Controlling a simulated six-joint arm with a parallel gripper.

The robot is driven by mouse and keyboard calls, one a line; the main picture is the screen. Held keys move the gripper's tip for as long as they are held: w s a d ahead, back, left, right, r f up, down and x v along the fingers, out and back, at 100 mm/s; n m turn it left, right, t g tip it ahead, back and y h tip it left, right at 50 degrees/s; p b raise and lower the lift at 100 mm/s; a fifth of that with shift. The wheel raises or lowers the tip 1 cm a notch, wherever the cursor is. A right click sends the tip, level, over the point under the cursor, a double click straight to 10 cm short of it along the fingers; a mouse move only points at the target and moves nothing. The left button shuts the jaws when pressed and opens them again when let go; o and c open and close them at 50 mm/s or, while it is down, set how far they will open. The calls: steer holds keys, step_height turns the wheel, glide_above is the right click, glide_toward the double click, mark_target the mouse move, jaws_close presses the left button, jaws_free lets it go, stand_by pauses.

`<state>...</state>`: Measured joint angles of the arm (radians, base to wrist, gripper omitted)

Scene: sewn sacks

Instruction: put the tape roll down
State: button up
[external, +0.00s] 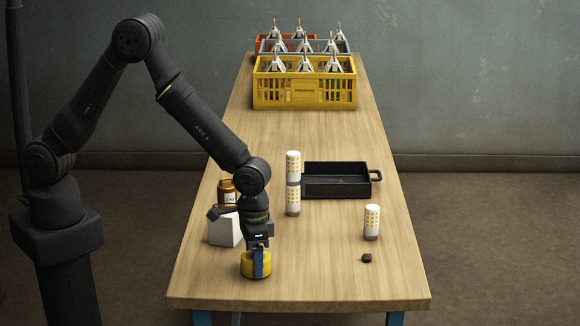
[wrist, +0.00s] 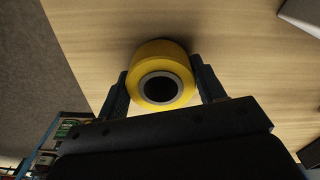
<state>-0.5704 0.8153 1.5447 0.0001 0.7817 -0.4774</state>
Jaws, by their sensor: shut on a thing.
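The yellow tape roll (external: 249,267) is at the near left part of the wooden table. My gripper (external: 259,262) points down over it, with a blue finger across its near side. In the wrist view the tape roll (wrist: 147,57) sits between the two blue fingers of my gripper (wrist: 161,85), one on each side, and its dark core faces the camera. The gripper is shut on the roll. The roll is at or very close to the table top; I cannot tell whether it touches.
A white block (external: 225,229) and a brown jar (external: 228,190) stand just behind the gripper. Stacked white cylinders (external: 293,182), a black tray (external: 338,187), another cylinder (external: 372,222) and a small dark piece (external: 367,258) are to the right. A yellow crate (external: 304,95) is far back. The near middle is clear.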

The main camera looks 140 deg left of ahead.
steer(key=shift+f, duration=0.1)
steer(key=o, duration=1)
steer(key=shift+c, duration=0.2)
step_height(320, 180, up, 12)
steer(key=shift+f, duration=4.2)
steer(key=shift+f, duration=0.1)
